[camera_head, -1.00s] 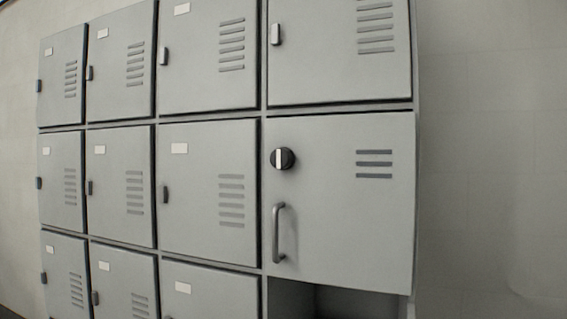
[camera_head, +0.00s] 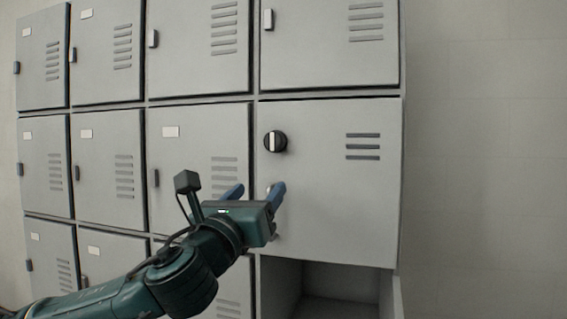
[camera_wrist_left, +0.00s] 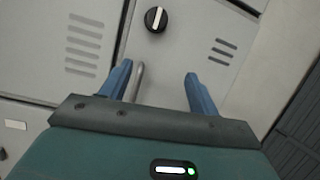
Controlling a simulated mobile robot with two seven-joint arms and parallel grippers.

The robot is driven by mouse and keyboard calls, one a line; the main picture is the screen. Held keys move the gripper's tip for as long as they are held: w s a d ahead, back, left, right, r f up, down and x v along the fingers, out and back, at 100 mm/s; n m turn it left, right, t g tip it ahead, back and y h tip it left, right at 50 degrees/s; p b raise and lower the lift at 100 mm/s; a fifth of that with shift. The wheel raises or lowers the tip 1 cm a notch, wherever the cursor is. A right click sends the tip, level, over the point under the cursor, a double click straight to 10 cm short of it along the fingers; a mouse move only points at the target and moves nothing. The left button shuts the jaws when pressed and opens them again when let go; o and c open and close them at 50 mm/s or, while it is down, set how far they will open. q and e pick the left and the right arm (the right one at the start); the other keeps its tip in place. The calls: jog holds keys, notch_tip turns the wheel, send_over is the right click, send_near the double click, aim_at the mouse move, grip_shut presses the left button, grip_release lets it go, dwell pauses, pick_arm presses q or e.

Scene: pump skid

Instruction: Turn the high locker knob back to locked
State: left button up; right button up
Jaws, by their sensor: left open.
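The round black locker knob (camera_head: 275,141) with a pale bar sits on the upper left of the locker door (camera_head: 330,215) in the head view. Its bar stands upright there. In the left wrist view the knob (camera_wrist_left: 156,19) is ahead of the fingers at the top, its bar slightly tilted. My left gripper (camera_head: 258,192) is below the knob, apart from it, with blue fingers open. The left wrist view shows the fingers (camera_wrist_left: 158,85) spread wide. The door's bar handle (camera_wrist_left: 134,82) is beside the left finger; the gripper mostly hides it in the head view. My right gripper is not in view.
Other grey lockers (camera_head: 198,150) with small latches and vents stand left and above. Below the knob's door is an open compartment (camera_head: 330,290). Bare wall (camera_head: 480,150) lies to the right.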

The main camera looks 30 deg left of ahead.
aim_at(272, 144)
pick_arm(q)
jog(key=shift+m+t+y, duration=0.3)
jog(key=shift+y, duration=0.3)
jog(key=r+p+x, duration=0.1)
jog(key=x, duration=0.3)
jog(key=s+p+x, duration=0.1)
jog(key=x, duration=0.3)
jog(key=a+r+p+x, duration=0.1)
jog(key=p+x, duration=0.1)
jog(key=x, duration=0.3)
jog(key=shift+s+r, duration=0.1)
jog(key=shift+r, duration=0.25)
jog(key=c, duration=1)
jog(key=shift+o, duration=0.2)
